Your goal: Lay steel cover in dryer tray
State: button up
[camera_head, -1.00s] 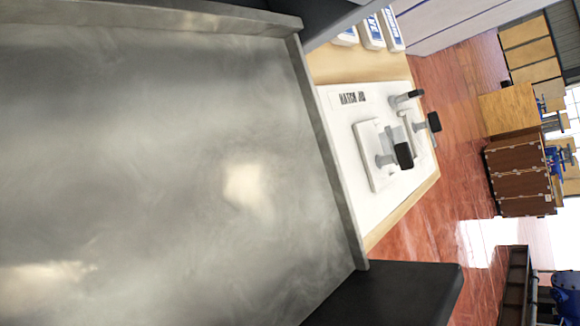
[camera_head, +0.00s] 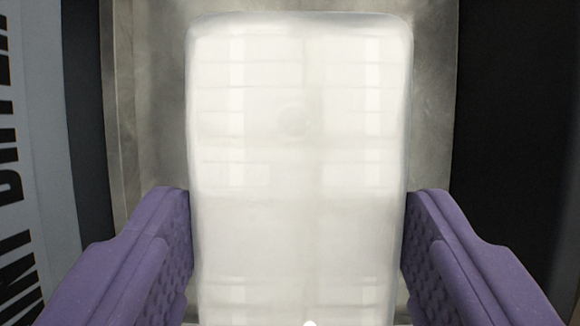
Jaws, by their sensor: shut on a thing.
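The steel cover (camera_head: 300,110) is a bright, mirror-like plate with rounded corners. It fills the middle of the view, long side running from near the top edge to the bottom. My gripper (camera_head: 297,195) has purple ridged fingers, one along each long side of the cover, and is shut on it. Behind the cover is the grey metal dryer tray (camera_head: 150,110) with a raised rim at the left. The cover lies within the tray's outline in this view. I cannot tell whether it touches the tray floor. The near end of the cover is cut off.
A grey panel (camera_head: 30,130) with large black lettering, partly cut off, stands at the far left. Dark bodies (camera_head: 510,120) flank the tray on both sides. A strip of bare tray shows around the cover's far end and sides.

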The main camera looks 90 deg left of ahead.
aim_at(300, 215)
jog(key=f, duration=0.1)
jog(key=f+b, duration=0.1)
jog(key=f, duration=0.2)
jog(key=shift+s+d, duration=0.15)
jog(key=shift+d, duration=0.1)
jog(key=shift+a+f, duration=0.1)
jog(key=shift+f, duration=0.25)
jog(key=shift+f+b, duration=0.85)
jog(key=shift+f, duration=0.9)
jog(key=shift+f, duration=0.1)
jog(key=o, duration=1.1)
